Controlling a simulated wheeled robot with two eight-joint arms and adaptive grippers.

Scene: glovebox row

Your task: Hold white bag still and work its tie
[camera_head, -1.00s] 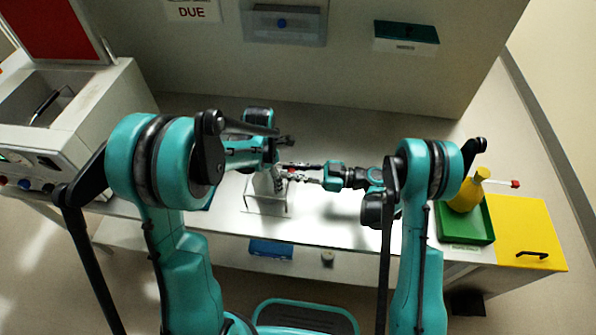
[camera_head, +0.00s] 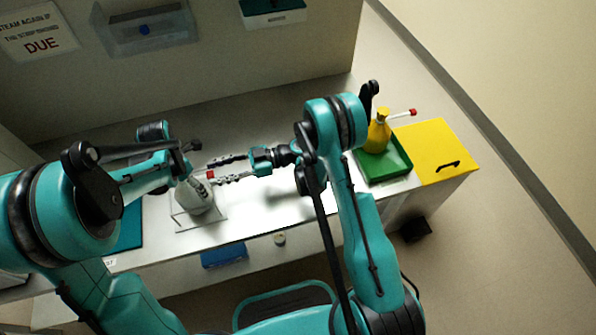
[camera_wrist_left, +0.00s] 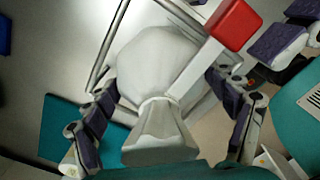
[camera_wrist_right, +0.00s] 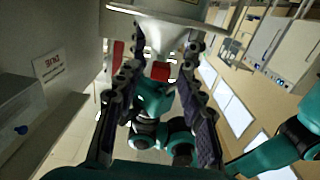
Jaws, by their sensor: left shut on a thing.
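The white bag (camera_head: 195,197) stands at a white frame stand (camera_head: 186,224) on the bench, its top gathered into a neck. In the left wrist view the bag (camera_wrist_left: 155,65) lies between the fingers of my left gripper (camera_wrist_left: 160,100), which is shut on it near the neck. The tie is a white strap around the neck with a red end tab (camera_wrist_left: 232,23). My right gripper (camera_head: 222,169) is open. In the right wrist view its fingers stand apart on both sides of the red tab (camera_wrist_right: 160,71), with gaps visible. My left arm partly hides the bag in the head view.
A green tray (camera_head: 398,164) holding a yellow bottle (camera_head: 378,135) and a yellow panel (camera_head: 436,148) lie at the bench's right end. A teal mat (camera_head: 127,228) is left of the stand. A clear holder (camera_head: 147,30) hangs on the back wall. The bench between stand and tray is mostly clear.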

